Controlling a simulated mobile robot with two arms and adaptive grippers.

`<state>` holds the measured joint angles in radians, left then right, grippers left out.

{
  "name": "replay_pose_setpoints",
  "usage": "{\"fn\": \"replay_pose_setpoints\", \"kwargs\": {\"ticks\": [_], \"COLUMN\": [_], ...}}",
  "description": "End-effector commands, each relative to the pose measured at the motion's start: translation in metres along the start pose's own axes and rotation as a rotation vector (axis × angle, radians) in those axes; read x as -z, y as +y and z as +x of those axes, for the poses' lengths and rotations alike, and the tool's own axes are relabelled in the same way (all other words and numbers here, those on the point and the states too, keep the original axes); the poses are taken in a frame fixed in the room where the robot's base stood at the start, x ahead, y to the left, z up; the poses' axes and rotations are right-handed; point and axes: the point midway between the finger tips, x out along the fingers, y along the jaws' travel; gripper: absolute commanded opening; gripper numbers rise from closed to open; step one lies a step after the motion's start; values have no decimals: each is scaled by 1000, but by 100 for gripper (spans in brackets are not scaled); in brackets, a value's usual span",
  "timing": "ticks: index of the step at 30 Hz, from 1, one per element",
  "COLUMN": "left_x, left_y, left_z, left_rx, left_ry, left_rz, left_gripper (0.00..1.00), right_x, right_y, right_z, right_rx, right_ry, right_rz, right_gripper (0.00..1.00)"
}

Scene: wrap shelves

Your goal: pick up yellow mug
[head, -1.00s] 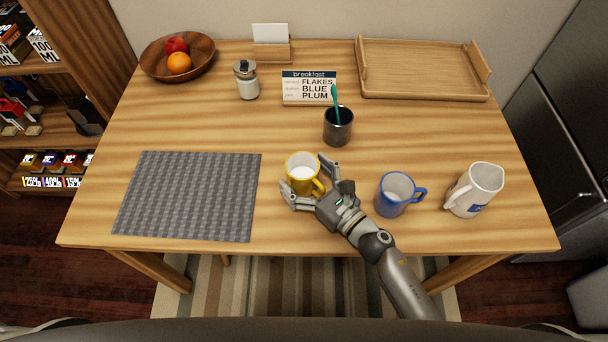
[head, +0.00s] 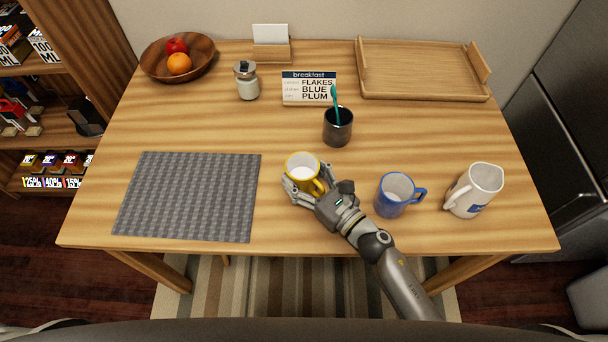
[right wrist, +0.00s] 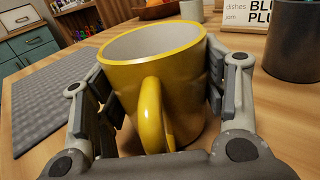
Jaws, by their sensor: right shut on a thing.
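The yellow mug (head: 303,168) stands upright on the wooden table, right of the grey mat, its handle towards my right gripper. My right gripper (head: 306,182) is shut on the mug's body, reaching it from the front right. In the right wrist view the yellow mug (right wrist: 160,75) sits between the two fingers of my right gripper (right wrist: 165,90), one pad against each side, with the handle pointing at the palm. The mug's inside is pale. I cannot see it lifted off the table. My left gripper is not in view.
A blue mug (head: 394,196) and a white mug (head: 477,190) stand to the right. A dark cup (head: 338,127) with a teal stick stands behind. The grey mat (head: 190,195) lies left. A tray (head: 425,70), breakfast sign (head: 308,88), jar (head: 247,82) and fruit bowl (head: 150,62) are farther back.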

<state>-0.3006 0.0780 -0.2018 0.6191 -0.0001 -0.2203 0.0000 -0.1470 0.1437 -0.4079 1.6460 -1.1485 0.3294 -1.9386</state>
Motion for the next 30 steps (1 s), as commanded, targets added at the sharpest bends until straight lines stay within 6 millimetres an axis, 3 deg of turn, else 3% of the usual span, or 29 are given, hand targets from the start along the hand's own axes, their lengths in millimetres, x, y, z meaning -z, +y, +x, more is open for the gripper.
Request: {"fn": "replay_pose_setpoints", "kwargs": {"ticks": [8,16,30], "left_x": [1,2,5], "left_y": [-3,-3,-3], "left_z": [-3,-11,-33], "left_rx": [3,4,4], "left_ry": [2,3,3], "left_rz": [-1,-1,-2], "left_gripper": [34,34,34], "right_x": [-11,-36,-86], "right_y": [0,0,14], "right_z": [0,0,-42], "right_rx": [-2,-3,-3], "right_ry": [-2,-4,-1], "right_rz": [-3,-5,-3], "right_gripper": [29,29,29]}}
